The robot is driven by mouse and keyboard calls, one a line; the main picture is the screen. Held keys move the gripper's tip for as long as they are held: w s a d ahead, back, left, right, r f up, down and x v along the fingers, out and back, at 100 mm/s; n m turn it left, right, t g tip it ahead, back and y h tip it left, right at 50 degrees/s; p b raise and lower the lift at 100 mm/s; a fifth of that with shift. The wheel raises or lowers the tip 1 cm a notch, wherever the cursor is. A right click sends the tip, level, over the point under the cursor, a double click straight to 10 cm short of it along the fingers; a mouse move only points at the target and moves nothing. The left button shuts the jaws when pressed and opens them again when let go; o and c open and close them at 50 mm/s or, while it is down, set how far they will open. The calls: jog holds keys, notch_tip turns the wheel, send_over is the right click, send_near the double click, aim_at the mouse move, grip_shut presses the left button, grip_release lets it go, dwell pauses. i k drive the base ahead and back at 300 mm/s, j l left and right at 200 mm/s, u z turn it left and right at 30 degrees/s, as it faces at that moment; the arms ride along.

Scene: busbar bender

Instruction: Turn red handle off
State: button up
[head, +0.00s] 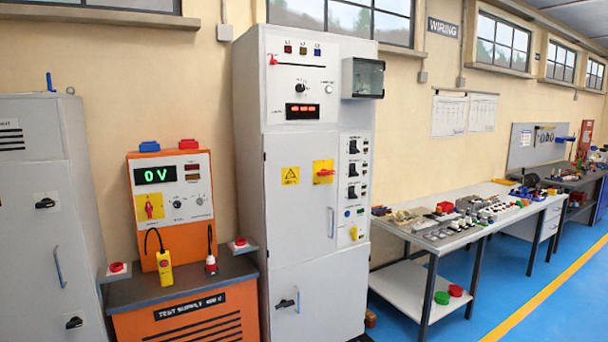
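Several red handles show in the head view. One red rotary handle (325,172) sits on a yellow plate on the tall grey cabinet (300,240) and lies about level. Another red handle (149,208) sits on a yellow plate on the orange test supply unit (144,162) and stands roughly upright. A small red lever (273,60) is at the cabinet's top left. The frame does not tell which handle the task means. The test supply display (155,175) reads 0 V. My gripper is not in view.
The test supply stands on a dark-topped orange cabinet (183,312) with a yellow pendant (164,268) and red buttons (116,267). A grey cabinet (30,210) stands at left. A workbench (450,246) with parts is at right. Blue floor (500,290) is clear at lower right.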

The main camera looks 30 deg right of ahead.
aim_at(324, 172)
jog(key=i+l, duration=0.2)
jog(key=l, duration=0.15)
jog(key=i+l+u, duration=0.15)
jog(key=i+l, duration=0.25)
jog(key=l, duration=0.25)
